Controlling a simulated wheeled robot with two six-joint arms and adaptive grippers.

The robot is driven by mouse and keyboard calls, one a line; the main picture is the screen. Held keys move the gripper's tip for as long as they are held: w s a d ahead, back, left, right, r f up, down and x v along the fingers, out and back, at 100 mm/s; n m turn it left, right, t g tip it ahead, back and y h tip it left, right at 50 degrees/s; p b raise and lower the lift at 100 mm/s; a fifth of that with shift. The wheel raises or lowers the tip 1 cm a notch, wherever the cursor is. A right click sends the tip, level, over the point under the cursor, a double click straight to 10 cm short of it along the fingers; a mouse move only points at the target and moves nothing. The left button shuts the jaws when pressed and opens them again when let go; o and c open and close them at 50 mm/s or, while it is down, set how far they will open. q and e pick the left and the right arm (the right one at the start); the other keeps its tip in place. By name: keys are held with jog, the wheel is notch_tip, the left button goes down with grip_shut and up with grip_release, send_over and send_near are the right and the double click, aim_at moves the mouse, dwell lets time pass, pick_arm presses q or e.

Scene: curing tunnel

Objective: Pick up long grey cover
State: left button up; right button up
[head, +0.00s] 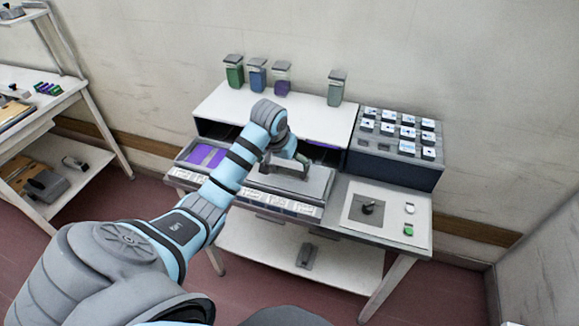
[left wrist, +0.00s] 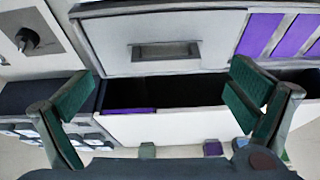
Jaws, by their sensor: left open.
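The long grey cover (head: 318,186) lies on the front middle of the white bench unit, with a raised grey handle on it. In the left wrist view the cover (left wrist: 112,42) spans the upper middle, its handle (left wrist: 165,51) near its centre. My left gripper (head: 288,160) is over the cover's back part in the head view and partly hides it. In the left wrist view my left gripper (left wrist: 162,92) has its green-padded fingers wide apart with nothing between them. The fingers look clear of the handle. My right gripper is not in view.
A dark opening (left wrist: 190,92) lies beside the cover. A tray with purple strips (head: 207,155) is left of it. A panel with a black lever (head: 368,207) and a dark rack of labelled blocks (head: 393,172) are at the right. Several lidded jars (head: 257,76) stand on the back shelf.

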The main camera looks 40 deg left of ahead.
aim_at(289, 165)
pick_arm(q)
notch_tip(289, 165, up, 3)
jog(key=w+a, duration=0.2)
jog(key=shift+n, duration=0.3)
jog(key=x, duration=0.4)
jog(key=b+x, duration=0.1)
jog(key=x, duration=0.3)
jog(key=b+x, duration=0.1)
jog(key=x, duration=0.4)
jog(key=shift+d+f, duration=0.2)
jog(key=shift+d, duration=0.1)
jog(key=shift+r, duration=0.1)
jog(key=shift+c, duration=0.6)
jog(key=shift+r, duration=0.1)
jog(key=c, duration=1.1)
